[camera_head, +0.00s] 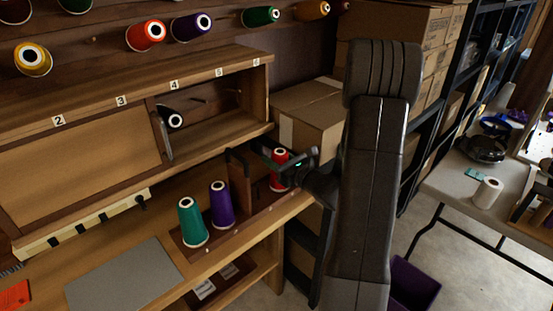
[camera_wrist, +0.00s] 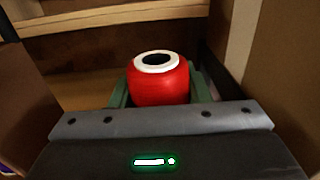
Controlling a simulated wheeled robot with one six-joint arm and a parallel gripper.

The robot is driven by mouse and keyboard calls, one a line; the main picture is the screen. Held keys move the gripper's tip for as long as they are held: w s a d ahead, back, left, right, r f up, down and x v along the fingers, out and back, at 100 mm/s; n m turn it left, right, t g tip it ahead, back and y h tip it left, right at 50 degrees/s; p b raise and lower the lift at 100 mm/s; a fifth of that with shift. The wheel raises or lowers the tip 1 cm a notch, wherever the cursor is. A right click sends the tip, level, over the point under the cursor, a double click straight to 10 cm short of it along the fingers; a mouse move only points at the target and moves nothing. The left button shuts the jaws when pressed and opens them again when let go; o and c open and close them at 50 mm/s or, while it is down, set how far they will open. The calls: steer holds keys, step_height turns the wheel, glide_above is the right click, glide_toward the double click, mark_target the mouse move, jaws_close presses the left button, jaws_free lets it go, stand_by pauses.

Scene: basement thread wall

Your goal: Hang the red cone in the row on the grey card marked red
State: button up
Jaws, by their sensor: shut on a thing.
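The red cone (camera_head: 278,180) stands upright at the right end of the bench row, beside a brown wooden divider. My gripper (camera_head: 290,163) reaches it from the right and is shut on it. In the wrist view the red cone (camera_wrist: 160,84) sits between my green fingers (camera_wrist: 160,98), its white-rimmed top facing up. I cannot tell whether its base touches the bench. A flat grey sheet (camera_head: 125,278) lies at the front left of the bench; I can read no marking on it.
A purple cone (camera_head: 221,205) and a green cone (camera_head: 193,222) stand left of the divider. Cones hang on the wall. Cardboard boxes (camera_head: 305,115) stand behind my arm.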

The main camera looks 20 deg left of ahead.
steer(key=shift+f, duration=0.15)
steer(key=o, duration=1)
steer(key=shift+d, duration=0.25)
steer(key=v, duration=0.5)
steer(key=b+v, duration=0.1)
steer(key=v, duration=0.5)
steer(key=shift+s+d+r, duration=0.15)
steer(key=shift+d+r, duration=0.05)
steer(key=shift+d, duration=0.05)
steer(key=shift+a, duration=0.1)
